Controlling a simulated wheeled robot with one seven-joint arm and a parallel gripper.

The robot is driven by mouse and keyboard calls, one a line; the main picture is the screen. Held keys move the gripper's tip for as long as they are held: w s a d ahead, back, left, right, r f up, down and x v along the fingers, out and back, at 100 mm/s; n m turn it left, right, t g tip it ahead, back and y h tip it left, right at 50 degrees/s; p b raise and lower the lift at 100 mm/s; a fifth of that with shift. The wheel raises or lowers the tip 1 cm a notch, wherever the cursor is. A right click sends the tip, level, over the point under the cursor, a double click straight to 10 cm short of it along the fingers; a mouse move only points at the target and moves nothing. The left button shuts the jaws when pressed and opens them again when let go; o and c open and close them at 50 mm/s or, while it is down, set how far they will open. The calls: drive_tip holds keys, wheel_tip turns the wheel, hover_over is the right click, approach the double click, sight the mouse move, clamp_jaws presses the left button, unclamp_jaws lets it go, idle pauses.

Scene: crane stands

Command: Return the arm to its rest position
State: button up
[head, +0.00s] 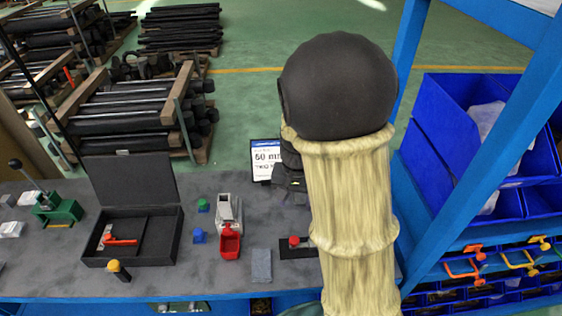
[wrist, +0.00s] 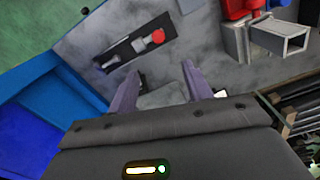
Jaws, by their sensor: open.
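My arm, in a pale fabric sleeve with a dark rounded joint, rises in front of the right part of the workbench (head: 60,270) in the head view. In the head view my gripper's fingers are hidden behind the arm. In the wrist view my gripper (wrist: 203,90) shows two purple-grey fingers spread apart with nothing held between them. The fingers point over the grey bench top. A grey block (wrist: 162,97) shows beyond and between the fingers, apart from them as far as I can tell.
A dark plate with a red knob (head: 294,241), a red-and-grey device (head: 230,240), an open black case (head: 130,250) and a sign (head: 265,160) stand on the bench. A blue frame post (head: 480,165) and blue bins (head: 470,130) are close on the right.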

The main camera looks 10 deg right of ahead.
drive_tip(key=s+r+n+t, duration=0.2)
drive_tip(key=s+n, duration=0.2)
drive_tip(key=s, duration=0.4)
drive_tip(key=shift+s+a+n+t, duration=0.2)
drive_tip(key=shift+s+n+t, duration=0.1)
drive_tip(key=shift+s+n, duration=0.1)
drive_tip(key=shift+w, duration=0.1)
idle(1.3)
idle(0.8)
